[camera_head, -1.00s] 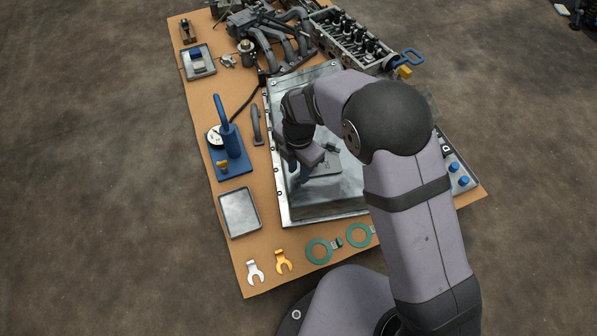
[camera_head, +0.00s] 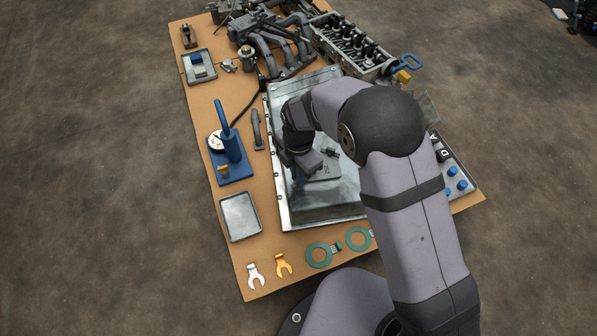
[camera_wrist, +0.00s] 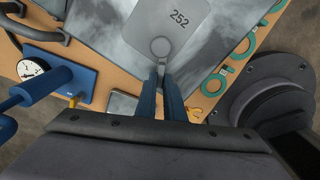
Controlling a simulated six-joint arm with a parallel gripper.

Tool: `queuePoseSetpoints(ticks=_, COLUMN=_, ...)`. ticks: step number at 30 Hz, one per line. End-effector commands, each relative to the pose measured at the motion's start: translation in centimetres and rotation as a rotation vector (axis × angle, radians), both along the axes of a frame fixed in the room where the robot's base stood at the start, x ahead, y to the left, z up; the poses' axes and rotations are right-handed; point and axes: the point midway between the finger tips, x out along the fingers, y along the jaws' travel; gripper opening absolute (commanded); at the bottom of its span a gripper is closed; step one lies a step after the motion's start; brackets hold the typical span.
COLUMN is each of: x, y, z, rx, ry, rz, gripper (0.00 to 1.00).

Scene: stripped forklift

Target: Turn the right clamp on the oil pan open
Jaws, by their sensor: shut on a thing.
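The oil pan (camera_head: 335,205) is a large silver metal pan on the brown board; its sloped surface also shows in the wrist view (camera_wrist: 95,30). A grey plate marked 252 (camera_wrist: 190,14) lies on it and shows in the head view (camera_head: 328,170). At the plate's near edge is a small round grey piece (camera_wrist: 161,47), which seems to be the clamp. My gripper (camera_wrist: 161,72) has its blue fingers close together at this piece, shut on it. Its fingertips are hidden in the head view. A small dark piece (camera_head: 331,152) sits at the plate's far edge.
Left of the pan stand a blue stand with a gauge (camera_head: 230,155) and an empty grey tray (camera_head: 240,217). Wrench-like pieces (camera_head: 282,265) and green rings (camera_head: 320,254) lie in front. An engine head (camera_head: 352,45) is behind. My arm hides the pan's right side.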

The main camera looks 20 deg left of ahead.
Motion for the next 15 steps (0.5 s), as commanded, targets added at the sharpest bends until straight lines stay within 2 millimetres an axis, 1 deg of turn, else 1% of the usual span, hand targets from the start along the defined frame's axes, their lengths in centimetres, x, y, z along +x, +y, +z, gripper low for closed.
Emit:
queuePoseSetpoints(ticks=1, x=-0.04, y=-0.03, z=0.41, rx=-0.001, ry=0.002, rz=-0.027, gripper=0.0)
queuePoseSetpoints(ticks=3, x=-0.03, y=-0.02, z=0.5, rx=-0.002, ry=0.002, rz=-0.074, gripper=0.0)
queuePoseSetpoints(ticks=8, x=-0.01, y=0.02, z=0.57, rx=-0.004, ry=0.003, rz=-0.206, gripper=0.0)
queuePoseSetpoints(ticks=15, x=0.11, y=0.14, z=0.49, rx=-0.002, ry=0.001, rz=-0.433, gripper=0.0)
